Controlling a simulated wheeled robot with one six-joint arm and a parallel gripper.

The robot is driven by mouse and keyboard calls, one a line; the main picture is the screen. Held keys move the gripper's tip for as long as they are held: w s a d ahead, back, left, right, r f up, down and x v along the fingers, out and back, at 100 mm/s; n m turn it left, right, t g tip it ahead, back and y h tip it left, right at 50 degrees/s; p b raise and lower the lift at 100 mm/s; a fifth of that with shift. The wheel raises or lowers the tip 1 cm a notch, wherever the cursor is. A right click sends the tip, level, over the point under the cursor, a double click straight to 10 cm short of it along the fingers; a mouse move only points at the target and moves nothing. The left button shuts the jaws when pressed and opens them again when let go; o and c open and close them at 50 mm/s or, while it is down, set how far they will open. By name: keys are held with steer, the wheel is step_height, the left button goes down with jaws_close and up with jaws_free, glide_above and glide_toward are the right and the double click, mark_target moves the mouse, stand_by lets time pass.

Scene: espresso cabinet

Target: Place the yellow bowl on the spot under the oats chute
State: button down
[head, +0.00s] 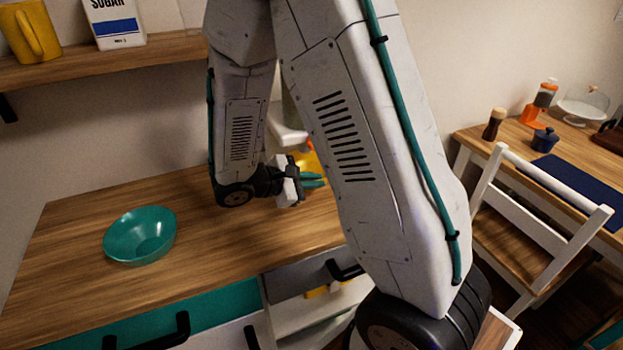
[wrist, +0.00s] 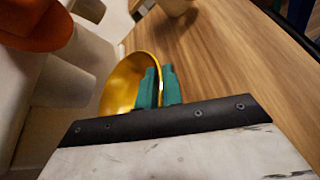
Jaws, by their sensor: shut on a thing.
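My gripper (head: 314,180) has teal fingers and is over the back right part of the wooden counter. The yellow bowl (head: 304,161) shows only in part behind it in the head view. In the wrist view, the fingers (wrist: 160,76) are shut on the rim of the yellow bowl (wrist: 122,84), with a finger on each side of its wall. I cannot tell whether the bowl touches the counter. A pale dispenser-like body (wrist: 65,80) stands close beside the bowl. The spot under the oats chute is not clearly seen; my arm hides much of that area.
A teal bowl (head: 140,237) stands on the left of the counter (head: 75,215). A shelf (head: 120,62) above holds a yellow mug (head: 31,32) and a sugar packet (head: 114,22). An open drawer (head: 310,279) is below the counter. A chair (head: 535,220) stands at right.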

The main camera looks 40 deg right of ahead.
steer(key=shift+a+f, duration=0.1)
steer(key=shift+a, duration=0.05)
steer(key=c, duration=1.5)
jaws_free()
steer(key=shift+c, duration=0.2)
steer(key=shift+w+a+r, duration=0.1)
steer(key=shift+a+r, duration=0.1)
steer(key=v, duration=1.1)
steer(key=s+a+r+m+t+y, duration=0.1)
steer(key=s+r+m+y, duration=0.4)
steer(key=s, duration=0.5)
steer(key=s+a+r+m+t+y, duration=0.1)
steer(key=s+r+m+y, duration=0.4)
steer(key=s, duration=0.5)
steer(key=shift+r+t+y, duration=0.6)
steer(key=shift+r+y, duration=0.75)
steer(key=shift+y, duration=0.35)
steer(key=shift+s+a, duration=0.1)
